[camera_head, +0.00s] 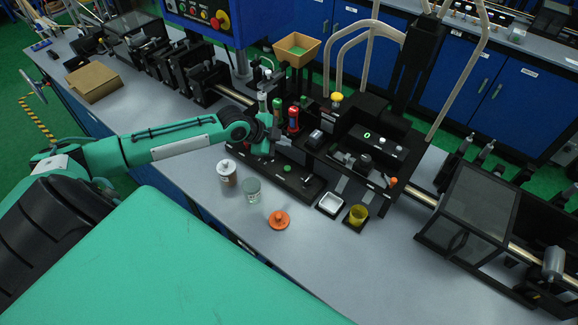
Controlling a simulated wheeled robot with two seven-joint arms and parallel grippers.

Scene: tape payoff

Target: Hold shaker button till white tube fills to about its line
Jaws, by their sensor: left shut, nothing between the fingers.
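My left gripper (281,142) is shut and empty at the black station in the middle of the bench, in front of the upright red tube (293,120) and green tube (277,104). A pale, whitish tube (262,102) stands just left of the green one, partly hidden by my gripper. Its line and fill level are too small to tell. A small green button (288,168) sits on the black base below my gripper, apart from the fingertips. I cannot tell which part is the shaker button. My right gripper is not in view.
A wooden hopper (297,48) stands behind the tubes. A white-lidded jar (227,170), clear jar (253,190), orange knobbed lid (279,220), white tray (330,204) and yellow cup (357,215) stand along the front. The grey bench (345,265) is clear in front of them.

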